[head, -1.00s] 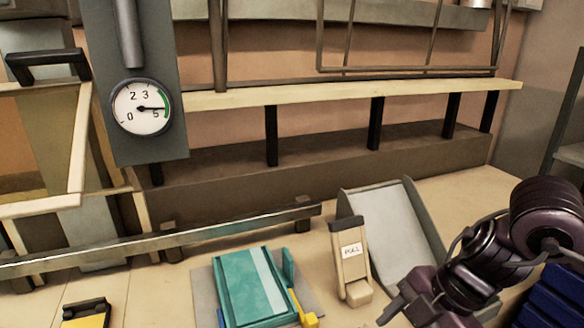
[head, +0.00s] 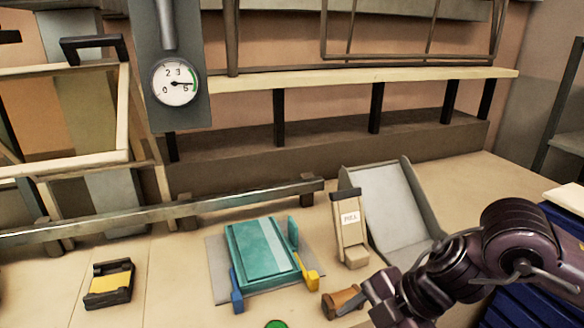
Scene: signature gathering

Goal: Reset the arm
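My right arm enters from the right of the head view, with its dark purple gripper (head: 374,300) low over the table. A brown wooden piece with a dark end (head: 343,302) lies just left of the gripper's tip. I cannot tell whether they touch or whether the fingers are open or shut. My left gripper is out of view.
A teal block (head: 262,255) lies on a grey plate with blue and yellow clips. Nearby are a labelled wooden stand (head: 351,228), a grey chute (head: 398,210) and a yellow-black holder (head: 108,284). A metal rail (head: 190,208) runs behind. A gauge (head: 176,82) hangs upper left.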

